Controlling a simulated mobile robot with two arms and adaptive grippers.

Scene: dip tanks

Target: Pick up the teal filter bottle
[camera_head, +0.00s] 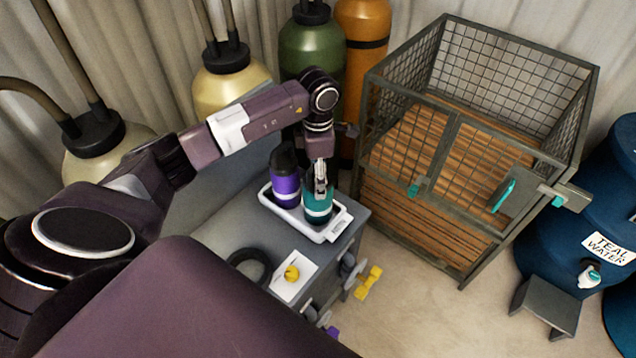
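The teal filter bottle (318,212) stands upright in a white tray (333,233) on a grey cabinet. My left gripper (320,190) points down at the top of the teal bottle, and its fingers overlap the bottle's upper part. Whether the fingers touch or close on it cannot be made out at this size. A purple bottle (286,185) with a black cap stands beside it in the same tray. My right gripper is not in view.
The cabinet top (238,228) also holds a black ring (249,266) and a white card (294,276) with a yellow piece. A wire cage (461,150) stands to the right. A blue barrel (566,240) labelled "TEAL WATER" is at the right edge. Tall tanks (311,57) stand behind.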

